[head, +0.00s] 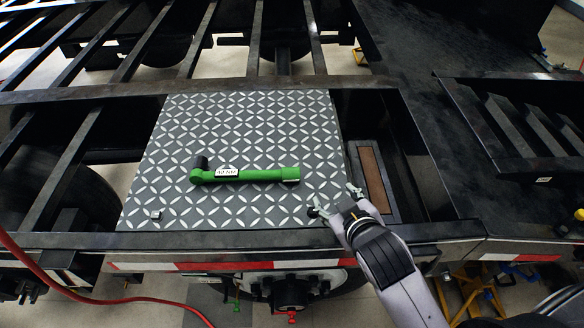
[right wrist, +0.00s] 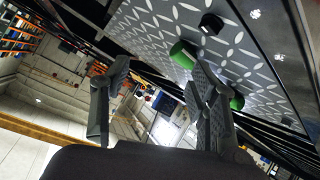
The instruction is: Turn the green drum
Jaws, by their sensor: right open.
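No separate green drum shows. A green L-shaped tool (head: 262,175) with a black socket end (head: 200,163) and a white label lies flat on the patterned metal plate (head: 245,115). My right gripper (head: 333,200) is open and empty over the plate's front right corner, to the right of and nearer than the tool's handle end, apart from it. In the right wrist view, the open fingers (right wrist: 160,70) show, with green parts of the tool (right wrist: 183,53) behind the right finger, which hides its middle. My left gripper is not in view.
A small metal block (head: 155,214) sits at the plate's front left corner. Dark frame beams surround the plate, with a recess (head: 372,178) to its right. A red hose (head: 60,285) runs at the lower left. The plate is otherwise clear.

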